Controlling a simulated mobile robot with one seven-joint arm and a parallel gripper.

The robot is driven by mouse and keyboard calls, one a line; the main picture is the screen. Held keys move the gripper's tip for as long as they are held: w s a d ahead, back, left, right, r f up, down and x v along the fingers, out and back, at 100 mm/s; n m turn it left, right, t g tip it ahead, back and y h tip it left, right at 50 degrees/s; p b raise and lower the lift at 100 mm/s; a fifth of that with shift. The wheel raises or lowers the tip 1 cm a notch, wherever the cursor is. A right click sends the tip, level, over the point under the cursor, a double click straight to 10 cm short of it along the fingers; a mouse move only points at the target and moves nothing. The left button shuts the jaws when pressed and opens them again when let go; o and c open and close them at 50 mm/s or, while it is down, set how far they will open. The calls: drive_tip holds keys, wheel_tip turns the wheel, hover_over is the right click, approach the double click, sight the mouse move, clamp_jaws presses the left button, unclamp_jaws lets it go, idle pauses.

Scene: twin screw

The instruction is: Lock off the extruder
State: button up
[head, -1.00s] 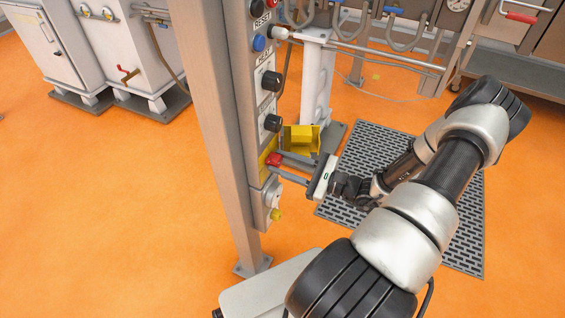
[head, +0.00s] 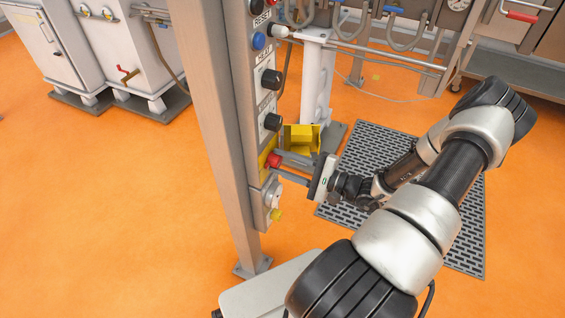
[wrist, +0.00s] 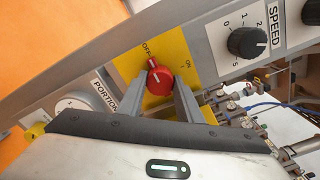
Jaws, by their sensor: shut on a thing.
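A red rotary switch (head: 273,160) sits on a yellow plate (wrist: 132,64) on the grey control post. In the wrist view, the red knob (wrist: 160,82) lies between my fingertips, with OFF and ON printed above it. Its white-marked tip points up, towards the OFF label. My gripper (head: 278,166) reaches in from the right and is shut on this knob; it also shows in the wrist view (wrist: 158,86). A yellow open-topped box (head: 301,139) with yellow items inside stands just behind the post, beyond my fingers.
Black dials (head: 271,80) and a blue button (head: 259,43) are above the switch. A yellow-tipped part (head: 277,214) sticks out below it. A grey floor grate (head: 455,245) lies under my arm. Open orange floor is to the left.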

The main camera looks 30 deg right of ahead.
idle(0.4)
drive_tip(key=o, duration=1)
drive_tip(key=shift+o, duration=0.2)
drive_tip(key=shift+s, duration=0.1)
drive_tip(key=p+v, duration=0.1)
drive_tip(key=v, duration=1.6)
drive_tip(key=shift+s+d, duration=0.1)
drive_tip(key=shift+d, duration=0.05)
